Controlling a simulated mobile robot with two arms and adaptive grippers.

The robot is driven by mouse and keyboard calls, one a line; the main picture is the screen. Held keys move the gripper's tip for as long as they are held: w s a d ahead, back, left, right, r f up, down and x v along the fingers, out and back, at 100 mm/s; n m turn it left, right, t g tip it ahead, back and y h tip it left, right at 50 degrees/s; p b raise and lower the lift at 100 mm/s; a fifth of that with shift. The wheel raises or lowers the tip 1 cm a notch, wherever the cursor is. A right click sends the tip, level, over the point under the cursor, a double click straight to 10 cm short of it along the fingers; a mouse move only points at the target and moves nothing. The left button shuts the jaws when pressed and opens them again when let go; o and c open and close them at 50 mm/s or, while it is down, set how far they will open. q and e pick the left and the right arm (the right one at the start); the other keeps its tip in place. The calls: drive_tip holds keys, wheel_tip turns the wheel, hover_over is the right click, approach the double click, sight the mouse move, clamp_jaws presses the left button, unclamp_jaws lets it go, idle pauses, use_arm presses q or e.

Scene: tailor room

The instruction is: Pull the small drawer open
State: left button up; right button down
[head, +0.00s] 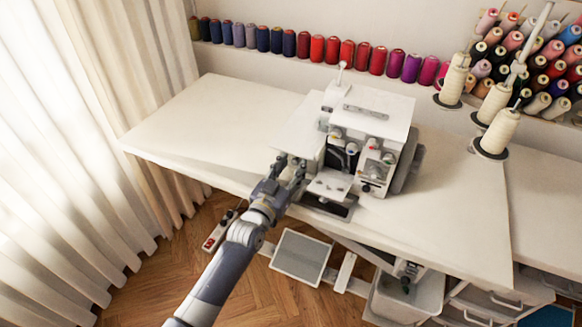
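My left gripper (289,167) is at the front left of the white sewing machine (372,108), by the table's front edge. Its two fingers look spread apart, with their tips close to the machine's pale left-hand block (303,142). I cannot tell whether they touch it, and nothing held shows between them. White drawer fronts (480,309) show under the table at the bottom right, partly cut off by the picture edge. Which of these parts is the small drawer is not clear from this view.
The white table (440,215) is bare left and right of the machine. Thread cones (497,132) stand behind it at right. A grey pedal (301,256) and a pale bin (407,300) are below. Curtains (70,150) hang at left.

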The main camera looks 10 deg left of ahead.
use_arm(q)
clamp_jaws()
drive_tip(key=p+v, duration=0.6)
drive_tip(key=v, duration=0.8)
drive_tip(key=shift+s, duration=0.25)
drive_tip(key=shift+a, duration=0.1)
unclamp_jaws()
